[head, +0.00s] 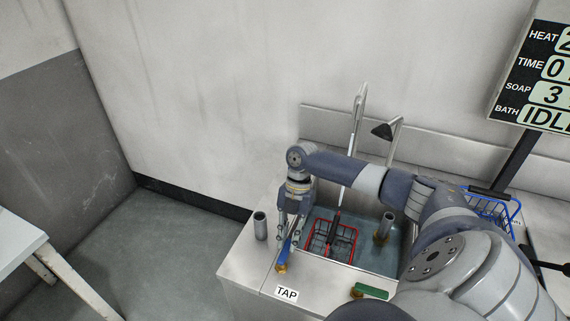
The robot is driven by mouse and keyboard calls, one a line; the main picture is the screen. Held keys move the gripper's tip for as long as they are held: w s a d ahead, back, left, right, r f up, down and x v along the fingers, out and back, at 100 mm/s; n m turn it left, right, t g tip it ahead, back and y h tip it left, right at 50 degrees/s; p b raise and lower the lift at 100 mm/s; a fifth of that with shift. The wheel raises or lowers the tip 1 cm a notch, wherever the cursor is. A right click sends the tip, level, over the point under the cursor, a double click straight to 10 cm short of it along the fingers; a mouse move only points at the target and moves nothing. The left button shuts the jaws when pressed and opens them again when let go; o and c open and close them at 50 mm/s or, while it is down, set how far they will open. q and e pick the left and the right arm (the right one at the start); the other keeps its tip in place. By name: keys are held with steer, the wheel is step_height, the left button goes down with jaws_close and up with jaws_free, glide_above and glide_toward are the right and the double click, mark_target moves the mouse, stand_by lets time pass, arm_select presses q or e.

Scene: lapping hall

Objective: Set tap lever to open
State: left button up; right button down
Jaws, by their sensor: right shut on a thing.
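My left gripper does not show.
A sink holds a red wire basket (344,241). A green lever (371,291) lies to the front right. A blue basket (492,212) and display board (546,80) are at right. The floor at left is clear.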

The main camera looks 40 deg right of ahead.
steer(key=c, duration=1.5)
jaws_free()
steer(key=shift+w, duration=0.1)
steer(key=v, duration=1.2)
steer(key=shift+a, duration=0.1)
